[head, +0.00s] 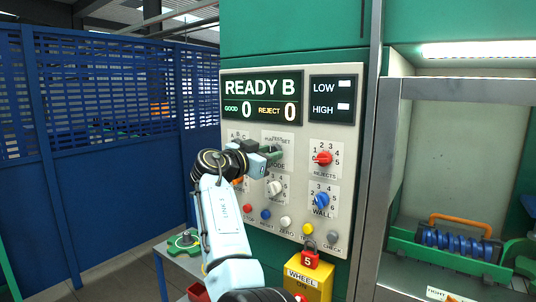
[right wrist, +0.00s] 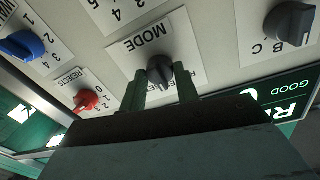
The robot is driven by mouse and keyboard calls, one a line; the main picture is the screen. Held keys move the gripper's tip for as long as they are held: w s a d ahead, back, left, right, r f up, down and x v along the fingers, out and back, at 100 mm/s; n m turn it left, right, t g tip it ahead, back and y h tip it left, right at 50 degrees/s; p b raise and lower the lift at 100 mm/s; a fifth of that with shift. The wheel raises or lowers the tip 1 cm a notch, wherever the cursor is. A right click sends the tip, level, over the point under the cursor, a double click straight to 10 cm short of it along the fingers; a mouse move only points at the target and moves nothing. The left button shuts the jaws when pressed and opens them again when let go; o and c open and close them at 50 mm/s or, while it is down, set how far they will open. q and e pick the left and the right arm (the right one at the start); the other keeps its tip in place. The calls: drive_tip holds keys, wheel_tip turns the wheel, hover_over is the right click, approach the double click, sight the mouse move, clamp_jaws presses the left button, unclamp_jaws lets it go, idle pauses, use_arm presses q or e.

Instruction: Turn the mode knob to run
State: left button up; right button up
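The mode knob is a dark knob (right wrist: 160,70) on a white label plate marked MODE (right wrist: 148,38), seen upside down in the right wrist view. In the head view the same plate (head: 277,140) is partly covered by my right gripper (head: 274,156), which reaches the panel from the left. Its two green fingers stand on either side of the knob. I cannot tell whether they press on it. The position words around the knob are partly hidden behind the fingers, and its pointer direction is not clear. My left gripper is out of view.
Close by are a red rejects knob (head: 323,158), a blue wall knob (head: 321,200), a white knob (head: 274,188) and a dark knob (right wrist: 290,22). The display (head: 261,97) reads READY B.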

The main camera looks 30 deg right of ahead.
drive_tip(key=shift+c, duration=1.4)
drive_tip(key=n+p, duration=0.1)
drive_tip(key=n, duration=0.8)
drive_tip(key=shift+f, duration=0.15)
drive_tip(key=shift+t, duration=0.4)
drive_tip(key=o, duration=1)
drive_tip(key=shift+c, duration=0.2)
drive_tip(key=shift+s+a, duration=0.1)
